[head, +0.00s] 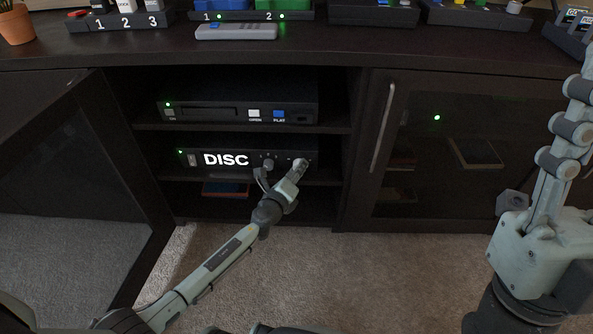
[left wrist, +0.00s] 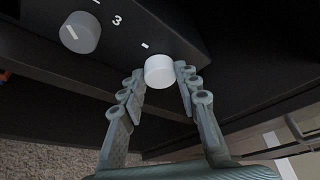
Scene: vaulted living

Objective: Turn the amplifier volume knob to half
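The amplifier (head: 245,160) is the black unit on the lower shelf, with a lit DISC display and a green light. In the left wrist view, its pale volume knob (left wrist: 160,70) stands between the two fingertips of my left gripper (left wrist: 160,77). The fingers are close at both sides of the knob; I cannot tell whether they press on it. No pointer mark shows on this knob. A grey selector knob (left wrist: 80,33) with a white line is beside it, near a printed 3. My right gripper (head: 562,140) is at the right edge, away from the amplifier; its opening is unclear.
A disc player (head: 238,100) sits on the shelf above. The left cabinet door (head: 85,190) stands open; the right glass door (head: 440,150) is closed. A remote (head: 236,31) lies on the cabinet top. A red item (head: 226,189) lies below the amplifier. The carpet in front is clear.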

